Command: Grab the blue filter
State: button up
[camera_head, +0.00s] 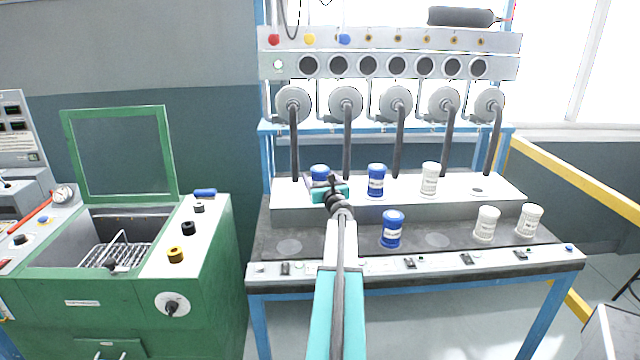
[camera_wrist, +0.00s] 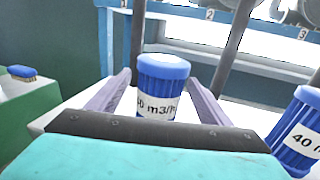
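Three blue filters with white labels are in the head view. One blue filter (camera_head: 319,172) stands at the left end of the raised white shelf, partly hidden by my gripper (camera_head: 330,186). A second blue filter (camera_head: 376,181) stands to its right on the shelf, and a third blue filter (camera_head: 391,229) stands on the lower bench top. In the wrist view, the left blue filter (camera_wrist: 163,72) is upright between the two fingers of my gripper (camera_wrist: 158,78). The fingers are open, with a visible gap on each side. The filter's lower part is hidden behind the gripper body.
A white filter (camera_head: 430,179) stands on the shelf, with white filters (camera_head: 487,223) and (camera_head: 529,220) on the bench top. Dark hoses (camera_head: 347,145) hang above the shelf. A green machine (camera_head: 190,265) with its lid raised stands left. The second blue filter shows at right in the wrist view (camera_wrist: 302,125).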

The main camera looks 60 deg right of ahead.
aim_at(320, 168)
jog(key=c, duration=1.1)
jog(key=shift+r, duration=0.1)
jog(key=shift+r, duration=0.8)
notch_tip(320, 168, up, 2)
jog(key=shift+r+p, duration=0.1)
jog(key=shift+p, duration=0.25)
jog(key=shift+s+d+r+b+v, duration=0.2)
jog(key=shift+s+d+v, duration=0.1)
jog(key=shift+v, duration=2.35)
jog(key=shift+s+d+r+b+v, duration=0.15)
jog(key=shift+s+d+b+v, duration=0.15)
jog(key=shift+v, duration=2.35)
jog(key=shift+s+d+r+b+v, duration=0.2)
jog(key=shift+d+v, duration=0.1)
jog(key=shift+v, duration=2.35)
